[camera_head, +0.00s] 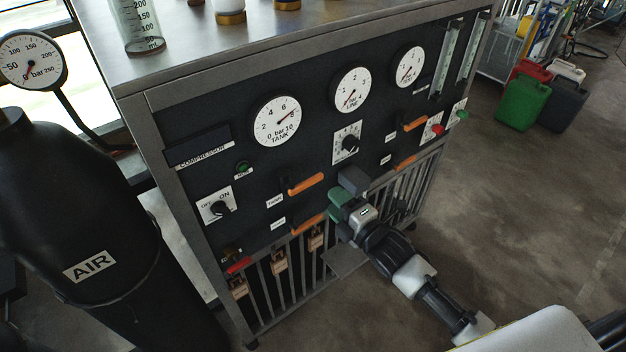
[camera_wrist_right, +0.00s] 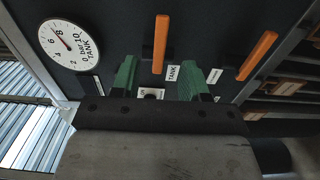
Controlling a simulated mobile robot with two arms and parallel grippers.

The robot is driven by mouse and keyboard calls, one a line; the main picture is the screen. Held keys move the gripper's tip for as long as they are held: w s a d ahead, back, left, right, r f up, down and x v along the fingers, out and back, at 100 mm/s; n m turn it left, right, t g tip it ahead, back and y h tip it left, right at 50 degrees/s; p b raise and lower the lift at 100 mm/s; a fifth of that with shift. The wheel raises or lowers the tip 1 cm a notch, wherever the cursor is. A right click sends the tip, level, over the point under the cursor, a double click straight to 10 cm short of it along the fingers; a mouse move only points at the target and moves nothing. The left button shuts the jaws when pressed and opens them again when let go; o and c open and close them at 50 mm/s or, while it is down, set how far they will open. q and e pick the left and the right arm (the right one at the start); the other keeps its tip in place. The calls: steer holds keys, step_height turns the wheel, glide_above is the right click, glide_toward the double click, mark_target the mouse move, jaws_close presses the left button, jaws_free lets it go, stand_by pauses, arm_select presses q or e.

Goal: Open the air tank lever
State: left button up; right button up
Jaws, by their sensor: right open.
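The orange lever labelled TANK (camera_head: 305,184) lies roughly level on the dark panel, below the TANK gauge (camera_head: 277,120). In the right wrist view the lever (camera_wrist_right: 160,45) stands upright in the picture, centred beyond the gap between my green fingers. My right gripper (camera_head: 350,196) is open and empty, in front of the panel to the right of the lever. Its fingers also show in the right wrist view (camera_wrist_right: 160,82), with no visible contact with the lever. The black AIR cylinder (camera_head: 88,200) stands at the left. My left gripper is not in view.
A second orange lever (camera_head: 308,224) sits just below, partly near my gripper; more orange levers (camera_head: 414,124) are at the right. A rotary switch (camera_head: 346,143) lies above my gripper. A slatted grille (camera_head: 290,280) fills the lower panel.

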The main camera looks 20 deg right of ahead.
mark_target(314, 182)
steer(key=b+x, duration=0.3)
steer(key=x, duration=0.4)
steer(key=shift+a+f, duration=0.1)
steer(key=shift+f, duration=0.1)
steer(key=shift+x, duration=0.9)
steer(key=shift+s+r, duration=0.1)
steer(key=shift+c, duration=0.4)
jaws_close()
